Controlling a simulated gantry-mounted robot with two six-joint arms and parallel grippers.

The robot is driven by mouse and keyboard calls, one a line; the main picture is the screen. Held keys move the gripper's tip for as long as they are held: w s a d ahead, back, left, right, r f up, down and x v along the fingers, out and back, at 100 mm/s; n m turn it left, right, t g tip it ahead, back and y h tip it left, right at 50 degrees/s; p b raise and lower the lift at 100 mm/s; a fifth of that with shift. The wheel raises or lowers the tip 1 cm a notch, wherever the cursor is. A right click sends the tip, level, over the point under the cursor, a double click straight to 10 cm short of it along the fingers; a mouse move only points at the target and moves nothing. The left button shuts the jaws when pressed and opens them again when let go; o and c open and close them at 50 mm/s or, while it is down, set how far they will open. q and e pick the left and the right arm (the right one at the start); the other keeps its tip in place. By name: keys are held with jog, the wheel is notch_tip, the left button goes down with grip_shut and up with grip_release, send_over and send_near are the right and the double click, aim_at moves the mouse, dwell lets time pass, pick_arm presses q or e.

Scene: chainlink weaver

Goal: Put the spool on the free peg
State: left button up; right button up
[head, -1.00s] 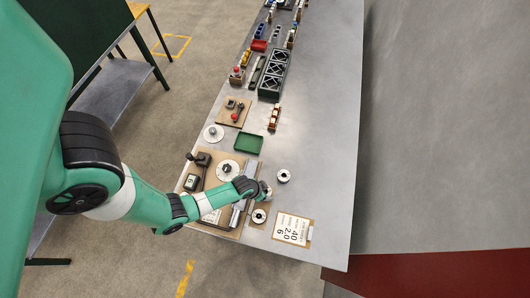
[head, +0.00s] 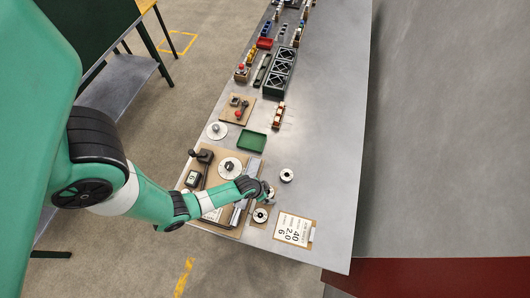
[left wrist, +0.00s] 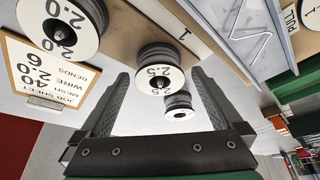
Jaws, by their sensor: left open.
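My left gripper (head: 268,194) is open above the front of the workbench, its fingers spread in the left wrist view (left wrist: 160,88). In that view a spool marked 2.5 (left wrist: 157,77) shows between the fingers, with no clear contact. A spool marked 2.0 (left wrist: 62,24) is at the upper left; it appears in the head view as the spool (head: 261,216) just below the gripper. Another spool (left wrist: 179,106) stands beyond, seen in the head view right of the gripper (head: 287,175). I cannot make out a free peg. My right gripper is not in view.
A job sheet (head: 294,229) lies right of the gripper, near the bench's front. A brown board with a dial (head: 230,167) and a lever is on the left. A green tray (head: 252,141) and a black rack (head: 279,73) lie farther back. The bench's right side (head: 325,150) is clear.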

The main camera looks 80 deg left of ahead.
pick_arm(q)
jog(key=p+v, duration=0.5)
jog(key=v, duration=0.6)
jog(key=shift+r, duration=0.15)
